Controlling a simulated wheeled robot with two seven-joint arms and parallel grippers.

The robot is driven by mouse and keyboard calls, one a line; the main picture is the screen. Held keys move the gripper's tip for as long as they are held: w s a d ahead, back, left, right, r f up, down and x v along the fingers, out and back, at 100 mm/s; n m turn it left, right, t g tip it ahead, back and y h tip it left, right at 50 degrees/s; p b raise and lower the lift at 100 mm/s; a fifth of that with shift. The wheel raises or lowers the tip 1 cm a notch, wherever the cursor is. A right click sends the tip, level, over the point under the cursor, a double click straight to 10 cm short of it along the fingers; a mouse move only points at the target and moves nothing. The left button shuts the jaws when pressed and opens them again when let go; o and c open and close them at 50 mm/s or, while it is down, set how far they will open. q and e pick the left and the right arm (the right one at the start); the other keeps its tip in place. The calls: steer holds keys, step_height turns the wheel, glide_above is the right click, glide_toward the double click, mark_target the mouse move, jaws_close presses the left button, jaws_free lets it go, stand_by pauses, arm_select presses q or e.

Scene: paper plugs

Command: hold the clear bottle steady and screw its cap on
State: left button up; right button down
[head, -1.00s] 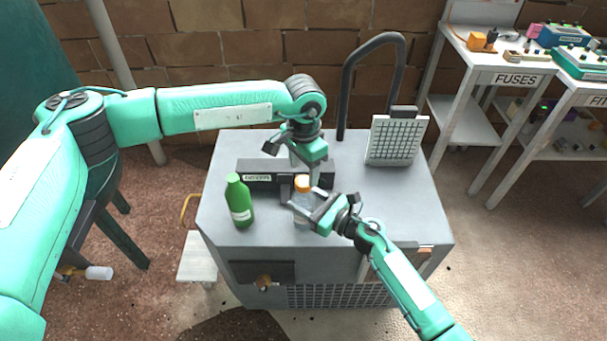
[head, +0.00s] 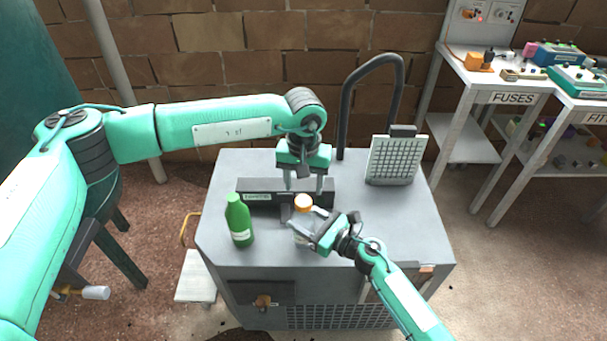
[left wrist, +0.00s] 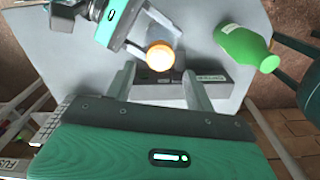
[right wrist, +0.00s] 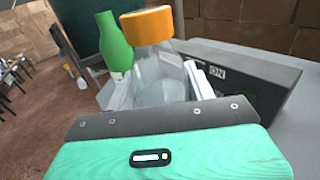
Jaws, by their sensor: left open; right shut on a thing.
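The clear bottle (right wrist: 158,75) stands upright on the grey cabinet top, with an orange cap (right wrist: 147,22) on its mouth. The cap also shows in the head view (head: 303,202) and the left wrist view (left wrist: 160,56). My right gripper (head: 308,228) is shut around the bottle's body, one finger on each side. My left gripper (head: 304,190) is open, fingers pointing down and spread. In the left wrist view the cap appears near the gap between its fingertips, with no contact visible. Whether the cap is fully threaded cannot be told.
A green bottle (head: 239,222) stands left of the clear bottle. A dark labelled bar-shaped box (head: 262,190) lies just behind it. A grey gridded panel (head: 393,160) and a black curved tube (head: 345,105) stand at the back right. The cabinet top's right side is clear.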

arm_select(q)
steer(key=n, duration=0.5)
steer(key=shift+r, duration=0.15)
steer(key=n, duration=0.3)
steer(key=shift+r, duration=0.15)
steer(key=n, duration=0.4)
steer(key=shift+r+n, duration=0.15)
steer(key=shift+n, duration=0.25)
steer(key=n, duration=0.4)
steer(key=shift+r+n, duration=0.15)
steer(key=shift+n, duration=0.25)
steer(key=n, duration=0.3)
steer(key=shift+r, duration=0.15)
steer(key=n, duration=0.5)
steer(key=shift+r, duration=0.15)
steer(key=n, duration=0.4)
steer(key=shift+r+n, duration=0.15)
steer(key=shift+n, duration=0.15)
steer(key=n, duration=0.3)
steer(key=shift+r+n, duration=0.15)
steer(key=shift+n, duration=0.25)
